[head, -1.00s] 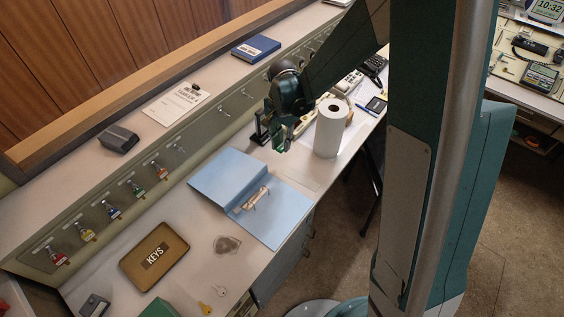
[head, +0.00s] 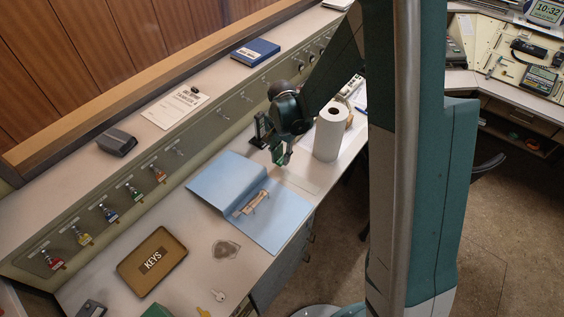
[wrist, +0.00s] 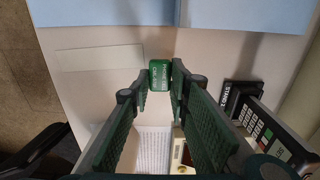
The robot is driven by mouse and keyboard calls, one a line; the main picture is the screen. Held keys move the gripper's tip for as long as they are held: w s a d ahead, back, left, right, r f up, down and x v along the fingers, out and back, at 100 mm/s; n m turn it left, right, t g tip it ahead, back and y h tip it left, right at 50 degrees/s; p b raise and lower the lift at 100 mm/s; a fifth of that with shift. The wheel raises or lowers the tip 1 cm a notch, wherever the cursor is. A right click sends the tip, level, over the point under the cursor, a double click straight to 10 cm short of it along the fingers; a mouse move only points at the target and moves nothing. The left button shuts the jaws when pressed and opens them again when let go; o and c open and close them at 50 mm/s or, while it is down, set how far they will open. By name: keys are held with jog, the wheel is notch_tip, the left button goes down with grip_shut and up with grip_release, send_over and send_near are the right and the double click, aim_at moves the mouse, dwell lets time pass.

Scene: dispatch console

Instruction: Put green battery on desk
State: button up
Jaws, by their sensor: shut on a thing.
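My gripper (wrist: 160,82) is shut on the green battery (wrist: 160,72), a small green block with pale lettering held at the fingertips. The pale desk (wrist: 110,50) lies under it in the wrist view. In the head view, my gripper (head: 281,157) hangs over the desk (head: 195,235), between the blue folder (head: 280,215) and the paper towel roll (head: 329,133). The battery is small there and partly hidden by the fingers. I cannot tell whether it touches the desk.
The folder's edge (wrist: 110,12) is just beyond the battery. A black keypad device (wrist: 262,120) stands to the right. A brown KEYS tray (head: 128,268) lies further left in the head view. A flat pale rectangle (wrist: 95,70) lies left of the battery; bare desk surrounds it.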

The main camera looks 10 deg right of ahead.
aim_at(282, 159)
jog(key=shift+f, duration=1.65)
jog(key=shift+f+b, duration=0.2)
jog(key=shift+b, duration=0.25)
jog(key=o, duration=0.9)
jog(key=shift+c, duration=0.2)
jog(key=shift+r, duration=0.25)
notch_tip(282, 159, up, 12)
jog(key=p, duration=0.2)
